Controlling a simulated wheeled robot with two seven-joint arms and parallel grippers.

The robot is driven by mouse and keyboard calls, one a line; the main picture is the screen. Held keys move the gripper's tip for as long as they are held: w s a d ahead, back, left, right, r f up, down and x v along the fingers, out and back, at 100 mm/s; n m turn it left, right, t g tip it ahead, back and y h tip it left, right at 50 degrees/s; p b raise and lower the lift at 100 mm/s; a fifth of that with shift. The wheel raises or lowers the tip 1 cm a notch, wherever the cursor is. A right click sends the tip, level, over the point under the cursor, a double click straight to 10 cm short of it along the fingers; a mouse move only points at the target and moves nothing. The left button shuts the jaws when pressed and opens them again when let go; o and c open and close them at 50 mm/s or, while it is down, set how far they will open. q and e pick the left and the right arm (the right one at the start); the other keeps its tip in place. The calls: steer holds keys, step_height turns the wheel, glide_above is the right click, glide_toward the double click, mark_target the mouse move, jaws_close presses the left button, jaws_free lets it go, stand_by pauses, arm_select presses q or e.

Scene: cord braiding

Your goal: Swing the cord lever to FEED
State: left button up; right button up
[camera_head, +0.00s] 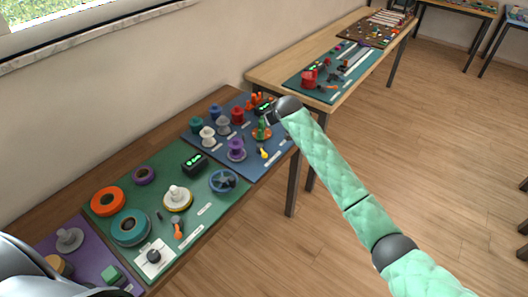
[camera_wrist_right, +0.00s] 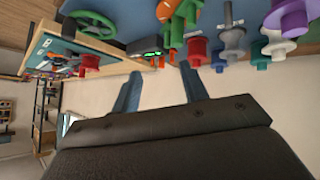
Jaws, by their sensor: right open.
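On the blue board (camera_head: 211,148), a small yellow-tipped lever (camera_head: 263,153) stands near the front edge beside the purple spool. An orange-handled lever (camera_head: 178,230) is on the green board (camera_head: 212,212). The labels are too small to read, so I cannot tell which is the cord lever or where FEED is. My right gripper (camera_wrist_right: 161,84) is open and empty, its two blue fingers apart, facing the spools in the right wrist view. In the head view my right arm ends above the blue board's back right corner. My left gripper is out of view.
Several spools crowd the blue board, among them a red spool (camera_head: 237,115) and a purple spool (camera_head: 236,149). A green-and-orange piece (camera_head: 261,131) stands near the right arm's end. A dark box with green lights (camera_head: 194,163) sits on the green board. Open floor lies right.

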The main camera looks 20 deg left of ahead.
steer(key=a+r+n, duration=0.1)
steer(key=a+r, duration=0.2)
steer(key=a, duration=0.1)
steer(key=n+g+h+p, duration=0.1)
steer(key=g+h, duration=0.5)
glide_above(264, 154)
steer(key=s, duration=0.1)
step_height(264, 154, down, 8)
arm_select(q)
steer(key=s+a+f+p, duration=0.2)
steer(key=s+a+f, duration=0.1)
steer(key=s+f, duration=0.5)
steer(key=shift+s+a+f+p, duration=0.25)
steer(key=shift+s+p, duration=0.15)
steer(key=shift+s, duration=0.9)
arm_select(e)
steer(key=shift+w+f, duration=0.2)
steer(key=shift+f, duration=0.95)
steer(key=shift+w+f, duration=0.15)
steer(key=shift+f, duration=0.95)
steer(key=shift+w+f, duration=0.2)
steer(key=shift+f, duration=0.95)
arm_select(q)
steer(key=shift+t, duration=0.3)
arm_select(e)
steer(key=c, duration=0.9)
